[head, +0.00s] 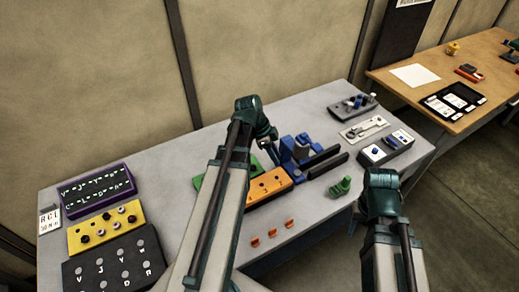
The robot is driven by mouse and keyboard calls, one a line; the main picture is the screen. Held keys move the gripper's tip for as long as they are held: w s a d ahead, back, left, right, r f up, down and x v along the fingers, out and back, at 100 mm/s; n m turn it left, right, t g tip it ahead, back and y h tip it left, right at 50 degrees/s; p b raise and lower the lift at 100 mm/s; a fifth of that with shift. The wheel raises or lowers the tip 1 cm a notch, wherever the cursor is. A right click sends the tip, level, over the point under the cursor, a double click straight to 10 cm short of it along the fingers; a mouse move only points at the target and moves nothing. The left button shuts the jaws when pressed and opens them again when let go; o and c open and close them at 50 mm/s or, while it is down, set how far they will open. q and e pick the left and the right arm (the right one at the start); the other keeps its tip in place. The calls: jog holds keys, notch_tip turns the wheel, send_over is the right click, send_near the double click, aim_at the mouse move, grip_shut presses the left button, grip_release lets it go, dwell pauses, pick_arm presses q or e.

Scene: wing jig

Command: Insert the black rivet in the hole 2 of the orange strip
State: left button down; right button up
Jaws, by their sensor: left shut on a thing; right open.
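The orange strip (268,187) lies near the middle of the table, partly behind my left arm. Dark holes and a "3" show on its top. My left gripper (274,158) points down just above the strip's back edge. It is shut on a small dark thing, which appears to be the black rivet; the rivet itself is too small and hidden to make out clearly.
A green block (199,187) adjoins the orange strip on the left. A blue fixture with black rails (325,161) stands close on its right. Orange clips (272,233) lie in front. A yellow tray (133,225) with round pieces and dark lettered panels are at left.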

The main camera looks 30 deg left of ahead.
pick_arm(q)
jog(key=shift+d, duration=0.35)
jog(key=shift+f, duration=0.1)
jog(key=b, duration=0.7)
send_over(279, 178)
jog(key=a, duration=0.1)
jog(key=f, duration=0.6)
jog(key=shift+s+a, duration=0.15)
jog(key=shift+s, duration=0.2)
jog(key=shift+f, duration=0.15)
jog(key=shift+f+b, duration=1.1)
jog(key=shift+f, duration=0.15)
jog(key=c, duration=0.5)
grip_release()
